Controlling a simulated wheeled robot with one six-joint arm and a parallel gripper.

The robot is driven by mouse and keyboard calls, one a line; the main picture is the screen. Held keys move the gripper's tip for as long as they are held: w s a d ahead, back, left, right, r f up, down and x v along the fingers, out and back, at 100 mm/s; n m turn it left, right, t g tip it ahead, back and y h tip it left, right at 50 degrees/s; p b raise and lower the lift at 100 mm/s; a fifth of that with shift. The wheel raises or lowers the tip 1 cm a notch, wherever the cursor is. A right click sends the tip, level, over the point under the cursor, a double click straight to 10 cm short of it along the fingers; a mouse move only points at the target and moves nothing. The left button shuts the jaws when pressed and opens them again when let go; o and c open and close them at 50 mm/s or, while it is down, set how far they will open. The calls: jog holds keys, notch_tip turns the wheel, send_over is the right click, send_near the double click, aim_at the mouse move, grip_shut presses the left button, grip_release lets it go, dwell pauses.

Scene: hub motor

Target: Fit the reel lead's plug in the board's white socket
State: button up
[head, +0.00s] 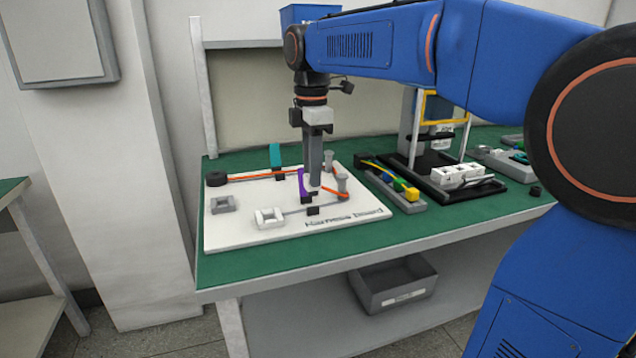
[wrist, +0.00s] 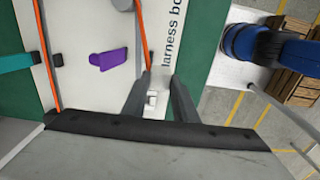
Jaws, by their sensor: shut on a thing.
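The white harness board (head: 225,235) lies on the green bench top. The white socket (head: 268,217) stands near its front left edge. The black reel (head: 216,179) sits at the back left, and the orange lead (head: 250,177) runs from it to the grey posts at right and back toward my gripper (head: 313,186). My gripper points down over the right half of the board, away from the socket. In the wrist view its fingers close on a small white piece (wrist: 152,99), seemingly the plug, with the orange lead (wrist: 140,30) reaching the left finger. The plug's front is hidden.
A grey socket (head: 222,204) sits left of the white one. Purple (head: 303,181) and teal (head: 275,155) pieces stand by the lead, and grey posts (head: 342,182) rise at right. A parts tray (head: 410,203) lies right of the board.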

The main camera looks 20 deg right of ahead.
jog(key=w+a+r, duration=0.2)
jog(key=w+a, duration=0.1)
jog(key=a, duration=0.7)
jog(key=shift+s+f, duration=0.2)
jog(key=shift+f, duration=2.9)
jog(key=shift+f, duration=1.35)
jog(key=o, duration=1.1)
jog(key=shift+o, duration=0.2)
